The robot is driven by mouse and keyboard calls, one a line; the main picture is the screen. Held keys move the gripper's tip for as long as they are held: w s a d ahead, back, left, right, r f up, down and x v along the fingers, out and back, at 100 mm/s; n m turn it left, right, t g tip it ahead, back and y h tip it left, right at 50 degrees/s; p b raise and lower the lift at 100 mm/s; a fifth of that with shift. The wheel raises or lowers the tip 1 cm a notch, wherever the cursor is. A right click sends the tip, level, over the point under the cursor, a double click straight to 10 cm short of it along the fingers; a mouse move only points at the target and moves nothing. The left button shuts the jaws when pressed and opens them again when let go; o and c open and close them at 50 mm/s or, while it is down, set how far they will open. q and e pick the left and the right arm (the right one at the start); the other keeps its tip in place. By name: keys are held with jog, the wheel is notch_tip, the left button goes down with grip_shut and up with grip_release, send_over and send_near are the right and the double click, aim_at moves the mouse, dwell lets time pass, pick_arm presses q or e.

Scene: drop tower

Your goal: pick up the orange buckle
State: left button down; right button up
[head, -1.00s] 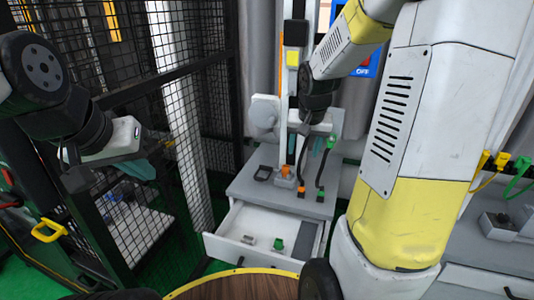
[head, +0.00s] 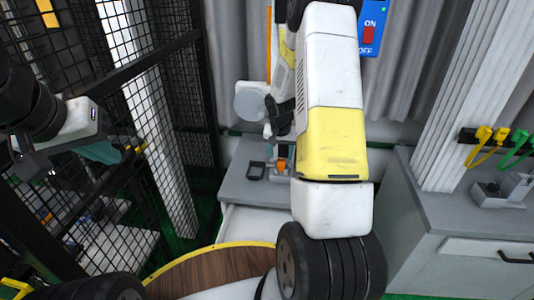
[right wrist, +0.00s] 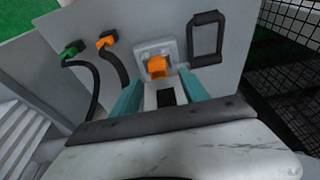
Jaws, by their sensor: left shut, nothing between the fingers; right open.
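Two orange parts show in the right wrist view. One is a chunky orange piece (right wrist: 157,67) in a white bracket on the grey cabinet top; it also shows in the head view (head: 281,165). The other is an orange end (right wrist: 107,40) on a black strap. I cannot tell for sure which is the buckle. My right gripper (right wrist: 166,90) is open, its teal fingers on either side of the bracketed piece's line and just short of it, apart from it as far as I can see. My left gripper (head: 108,152) is shut and empty, far left by the mesh fence.
A black rectangular loop (right wrist: 206,38) lies right of the bracket. A green strap end (right wrist: 70,50) lies left. The mesh fence (head: 100,90) stands left. A round wooden table (head: 205,275) is in front. A second grey cabinet (head: 455,235) is at right.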

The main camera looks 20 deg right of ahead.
aim_at(281, 165)
jog(key=x, duration=0.3)
jog(key=shift+d+f, duration=0.1)
jog(key=shift+f, duration=0.2)
grip_shut()
